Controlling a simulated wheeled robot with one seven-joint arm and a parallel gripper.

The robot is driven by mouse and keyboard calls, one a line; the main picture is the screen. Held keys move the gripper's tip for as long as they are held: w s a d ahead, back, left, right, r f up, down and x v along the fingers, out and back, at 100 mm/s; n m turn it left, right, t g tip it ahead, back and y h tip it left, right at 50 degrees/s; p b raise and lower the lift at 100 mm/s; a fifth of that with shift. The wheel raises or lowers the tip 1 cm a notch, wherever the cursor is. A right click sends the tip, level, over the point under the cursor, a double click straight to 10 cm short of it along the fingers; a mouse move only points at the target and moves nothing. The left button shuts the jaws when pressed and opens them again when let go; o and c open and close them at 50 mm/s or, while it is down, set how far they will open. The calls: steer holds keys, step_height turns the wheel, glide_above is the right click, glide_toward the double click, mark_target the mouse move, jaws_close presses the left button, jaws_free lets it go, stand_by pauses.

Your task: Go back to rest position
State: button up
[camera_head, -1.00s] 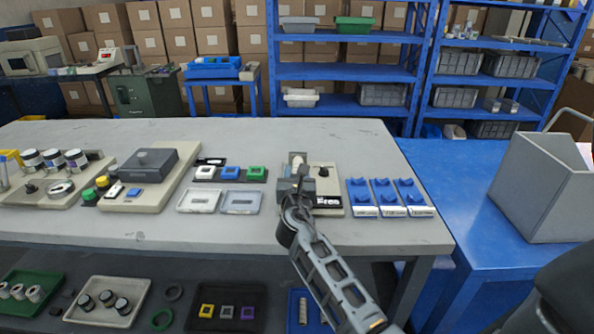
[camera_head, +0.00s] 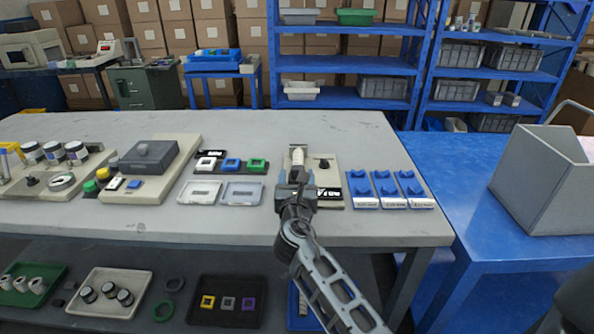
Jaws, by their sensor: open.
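My gripper (camera_head: 297,183) is over the front edge of a beige station (camera_head: 331,187) on the grey worktable (camera_head: 335,131). It points away from me and its jaws are open, with nothing seen held in them. A pale upright piece (camera_head: 298,155) stands on the station just beyond the gripper. A black knob (camera_head: 324,164) shows to the right of it. My arm hides part of the station's front and the table edge.
Blue holders (camera_head: 388,188) stand right of the station. A grey bin (camera_head: 548,185) stands on the blue table at right. Several trays fill the lower shelf.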

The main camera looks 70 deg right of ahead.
steer(key=shift+v, duration=1.1)
